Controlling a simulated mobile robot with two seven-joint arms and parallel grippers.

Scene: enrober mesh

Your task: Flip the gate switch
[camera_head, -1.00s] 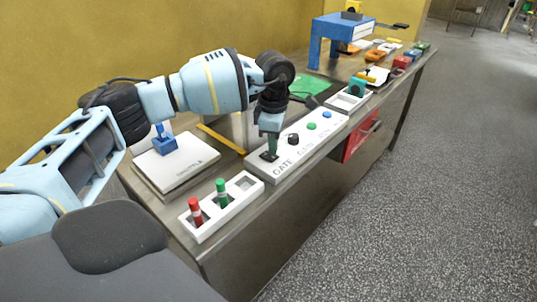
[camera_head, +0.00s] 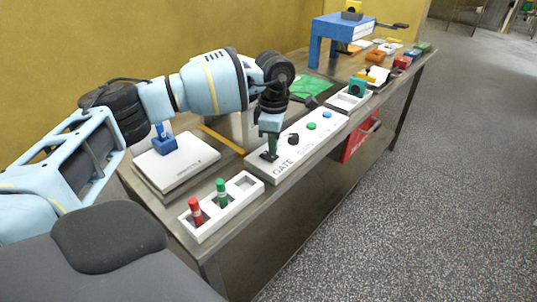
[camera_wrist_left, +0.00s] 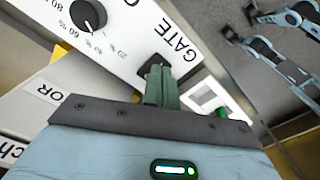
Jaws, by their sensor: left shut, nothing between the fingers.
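The white control panel (camera_head: 297,146) lies on the bench, with GATE printed at its near end. The gate switch (camera_head: 264,157) is a small dark square part beside that label; it also shows in the left wrist view (camera_wrist_left: 152,65), partly hidden by my fingers. My left gripper (camera_head: 270,153) points down with its green fingers shut and empty, tips at the switch. In the left wrist view the shut fingers (camera_wrist_left: 161,84) overlap the switch; whether they touch it I cannot tell. The switch's lever position is hidden. My right gripper is not in view.
On the panel are a black knob (camera_head: 293,139), a green button (camera_head: 312,127) and a blue button (camera_head: 327,115). A white tray (camera_head: 205,232) with red and green pegs stands near the front edge. A box with a blue stamp (camera_head: 165,143) sits left. The floor at right is clear.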

